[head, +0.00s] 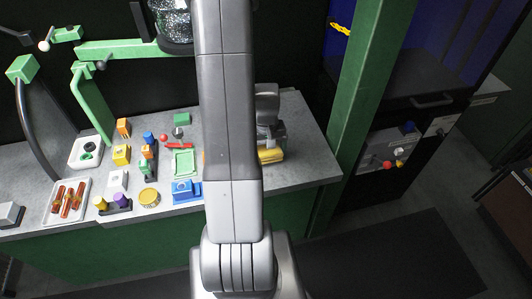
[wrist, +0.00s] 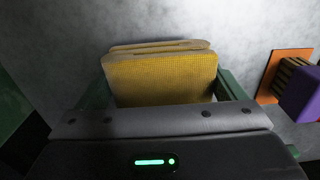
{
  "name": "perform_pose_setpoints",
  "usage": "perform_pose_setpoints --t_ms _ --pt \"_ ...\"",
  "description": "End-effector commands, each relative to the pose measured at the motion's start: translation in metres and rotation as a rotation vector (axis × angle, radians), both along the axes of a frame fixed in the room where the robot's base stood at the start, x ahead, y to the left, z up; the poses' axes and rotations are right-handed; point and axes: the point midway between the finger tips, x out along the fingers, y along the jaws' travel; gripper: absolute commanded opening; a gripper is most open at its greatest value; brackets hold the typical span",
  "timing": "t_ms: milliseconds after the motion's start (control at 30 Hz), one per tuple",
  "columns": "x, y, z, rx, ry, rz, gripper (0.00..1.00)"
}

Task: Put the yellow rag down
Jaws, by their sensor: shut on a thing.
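The yellow rag (wrist: 160,80) is folded and textured. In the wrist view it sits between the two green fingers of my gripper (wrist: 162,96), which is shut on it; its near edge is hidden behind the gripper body. In the head view the yellow rag (head: 271,156) shows just right of my arm, at the gripper's end, over the right part of the grey worktop (head: 305,160). My gripper (head: 268,142) is partly hidden there. I cannot tell whether the rag touches the worktop.
An orange piece with a purple block (wrist: 302,95) lies right of the gripper in the wrist view. Left of my arm stand a green tray (head: 184,162), a blue block (head: 186,191) and several small parts. A green post (head: 357,110) rises at the worktop's right end.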

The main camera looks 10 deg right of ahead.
Motion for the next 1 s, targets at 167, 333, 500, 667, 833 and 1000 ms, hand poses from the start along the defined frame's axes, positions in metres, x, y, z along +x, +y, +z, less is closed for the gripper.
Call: perform_pose_setpoints --t_ms 167,333,500,667,833,1000 --pt "0.000 0.000 -0.017 0.000 0.002 0.000 0.61" --pt "0.000 0.000 -0.019 0.000 0.000 0.000 0.61" --pt "0.000 0.000 -0.020 0.000 0.000 0.000 0.61" --pt "0.000 0.000 -0.022 0.000 0.000 0.000 1.00" --pt "0.000 0.000 -0.021 0.000 0.000 0.000 1.00" --pt "0.000 0.000 -0.016 0.000 0.000 0.000 1.00"
